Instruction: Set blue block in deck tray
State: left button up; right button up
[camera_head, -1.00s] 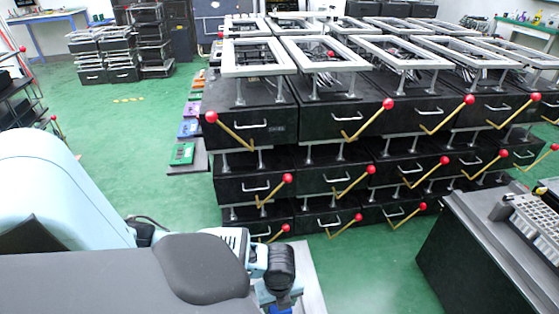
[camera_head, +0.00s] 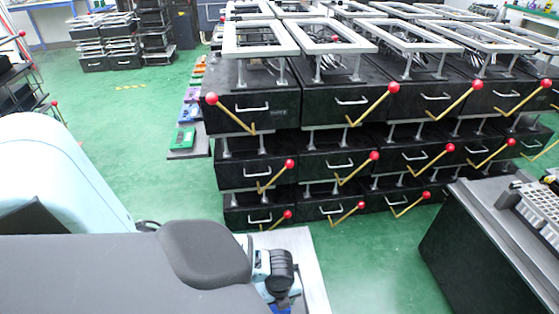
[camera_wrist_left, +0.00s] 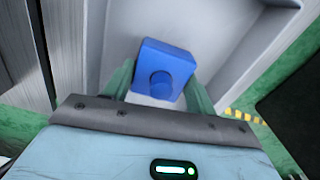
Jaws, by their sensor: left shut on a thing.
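The blue block (camera_wrist_left: 166,66), with a round knob on its face, is between the green fingers of my left gripper (camera_wrist_left: 160,86) in the left wrist view. The gripper is shut on it. A pale grey tray-like surface with raised walls (camera_wrist_left: 230,45) lies behind and around the block; I cannot tell whether the block touches it. In the head view my left arm covers the lower left, and its fingertips are hidden or out of frame. A pale flat deck edge (camera_head: 305,262) shows beside my wrist. My right gripper is in neither view.
Stacked black fixtures (camera_head: 255,165) with red-knobbed levers fill the middle and right. A dark cabinet (camera_head: 480,240) with a grey top stands at the lower right. Small coloured trays (camera_head: 184,139) line the floor left of the stack. Green floor is open at left.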

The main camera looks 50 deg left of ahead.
pick_arm(q)
jog(key=shift+f, duration=0.15)
jog(key=o, duration=0.9)
jog(key=shift+o, duration=1.2)
jog(key=shift+r, duration=0.5)
notch_tip(320, 180, up, 10)
jog(key=p, duration=0.3)
jog(key=shift+r, duration=0.75)
